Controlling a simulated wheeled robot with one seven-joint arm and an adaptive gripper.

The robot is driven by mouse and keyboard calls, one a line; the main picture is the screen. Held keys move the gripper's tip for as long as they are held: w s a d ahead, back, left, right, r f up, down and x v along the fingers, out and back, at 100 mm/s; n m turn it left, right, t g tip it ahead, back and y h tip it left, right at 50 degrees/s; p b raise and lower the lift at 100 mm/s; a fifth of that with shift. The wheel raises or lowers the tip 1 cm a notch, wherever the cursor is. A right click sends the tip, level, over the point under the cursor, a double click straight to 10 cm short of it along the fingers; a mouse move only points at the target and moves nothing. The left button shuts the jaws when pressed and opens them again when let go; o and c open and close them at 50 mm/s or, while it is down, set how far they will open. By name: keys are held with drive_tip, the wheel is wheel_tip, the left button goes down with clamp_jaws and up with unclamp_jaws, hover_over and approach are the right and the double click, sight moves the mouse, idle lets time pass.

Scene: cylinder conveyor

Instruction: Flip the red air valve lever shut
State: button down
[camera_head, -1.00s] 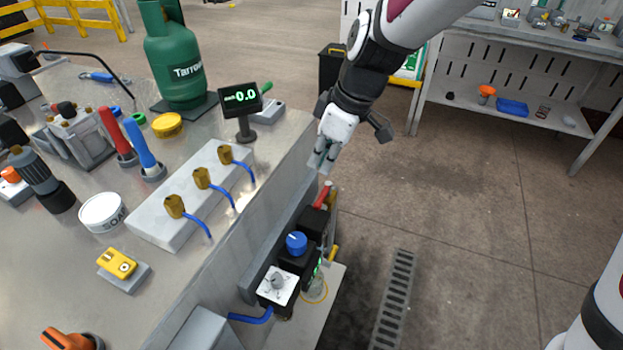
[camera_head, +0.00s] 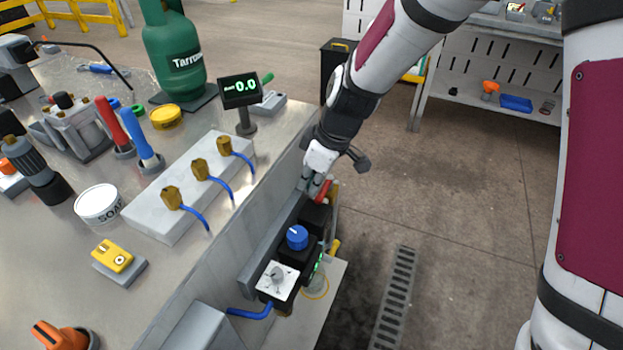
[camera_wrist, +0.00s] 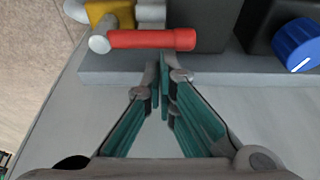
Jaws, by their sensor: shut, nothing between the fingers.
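The red valve lever (camera_wrist: 152,40) lies across the top of the wrist view, joined at its left end to a silvery pivot beside a brass-yellow valve body (camera_wrist: 108,14). In the head view the red lever (camera_head: 323,191) shows at the bench's right side, partly hidden by my gripper. My gripper (camera_head: 311,186) is shut and empty. In the wrist view its fingertips (camera_wrist: 159,62) meet just below the lever in the picture, near its middle. I cannot tell whether they touch it.
A black unit with a blue knob (camera_head: 297,237) and a white-faced dial unit (camera_head: 277,281) sit along the same bench side. The blue knob (camera_wrist: 299,45) also shows at right in the wrist view. A small display (camera_head: 240,91) stands on the bench top. Floor to the right is open.

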sight(327, 190)
drive_tip(key=shift+s+d+n+b, duration=0.3)
drive_tip(key=shift+n+b, duration=0.3)
drive_tip(key=shift+n, duration=0.2)
drive_tip(key=n, duration=0.1)
drive_tip(key=d+n+g+b, duration=0.1)
drive_tip(key=shift+s+n, duration=0.3)
drive_tip(key=d+n, duration=0.1)
drive_tip(key=n, duration=0.1)
drive_tip(key=d+n+g+p, duration=0.1)
drive_tip(key=n, duration=0.1)
drive_tip(key=shift+s+g, duration=0.3)
drive_tip(key=shift+s, duration=0.1)
drive_tip(key=n+p, duration=0.1)
drive_tip(key=d+n+p, duration=0.1)
drive_tip(key=n, duration=0.1)
drive_tip(key=d+n+g+p, duration=0.1)
drive_tip(key=n, duration=0.1)
drive_tip(key=shift+r+h, duration=0.1)
drive_tip(key=shift+h, duration=0.3)
drive_tip(key=shift+w+d+n+g+h+p, duration=0.3)
drive_tip(key=shift+d+n+p, duration=0.2)
drive_tip(key=shift+n, duration=0.8)
drive_tip(key=shift+w+d+n+g+h+p, duration=0.2)
drive_tip(key=shift+w+d+n+h+p, duration=0.3)
drive_tip(key=shift+n, duration=0.8)
drive_tip(key=shift+d, duration=0.15)
drive_tip(key=shift+s, duration=0.1)
